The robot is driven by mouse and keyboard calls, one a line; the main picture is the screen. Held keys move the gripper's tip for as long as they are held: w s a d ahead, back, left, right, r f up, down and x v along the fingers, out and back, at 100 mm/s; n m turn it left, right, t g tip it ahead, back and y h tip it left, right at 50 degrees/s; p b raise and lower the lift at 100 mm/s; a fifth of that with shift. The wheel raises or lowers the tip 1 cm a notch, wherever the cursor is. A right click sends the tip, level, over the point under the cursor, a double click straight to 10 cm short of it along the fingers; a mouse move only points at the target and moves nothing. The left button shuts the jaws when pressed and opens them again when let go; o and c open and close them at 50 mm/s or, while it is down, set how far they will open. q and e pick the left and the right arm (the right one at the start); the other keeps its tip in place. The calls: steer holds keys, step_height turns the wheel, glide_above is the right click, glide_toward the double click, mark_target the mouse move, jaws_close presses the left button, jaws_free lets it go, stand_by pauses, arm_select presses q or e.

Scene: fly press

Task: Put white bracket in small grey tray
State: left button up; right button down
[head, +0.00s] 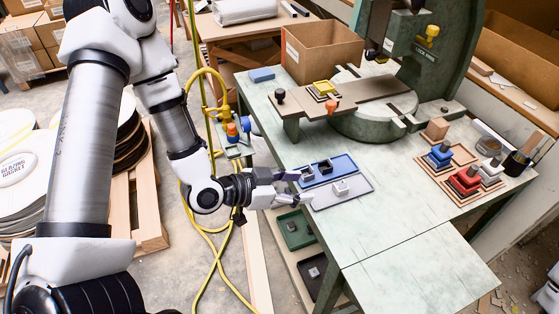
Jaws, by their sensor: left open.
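A small white bracket (340,188) sits on the small grey tray (356,194) near the left edge of the green table. My left gripper (303,187) comes in from the left at that edge. Its fingers are apart, with nothing between them, and they point at the tray. The white bracket is a short way beyond the fingertips, apart from them. Another whitish piece (491,167) stands in the wooden holder at the right. My right gripper is not in view.
A blue tray (345,163) with dark pieces lies just behind the grey tray. The green press (425,60) stands at the back. Red (466,180) and blue (440,150) pieces stand in wooden holders at the right. The front of the table is clear.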

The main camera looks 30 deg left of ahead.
arm_select(q)
steer(key=s+a+f+n+g+y, duration=0.1)
steer(key=s+f+n+g+y, duration=0.15)
steer(key=f, duration=0.45)
steer(key=s+a+f+n+g+y, duration=0.1)
steer(key=s+f+g+y, duration=0.2)
steer(key=f, duration=0.4)
steer(key=s+a+f+n+g+y, duration=0.1)
steer(key=s+f+n+g, duration=0.1)
steer(key=s+f, duration=0.3)
steer(key=s+a+f+n+g+y, duration=0.1)
steer(key=s+f, duration=0.4)
steer(key=s, duration=0.5)
steer(key=shift+a+f+n+g+y, duration=0.15)
steer(key=shift+a+n+g+y, duration=0.4)
steer(key=shift+g, duration=0.6)
steer(key=shift+w+d+r+p, duration=0.15)
steer(key=shift+r+p, duration=0.7)
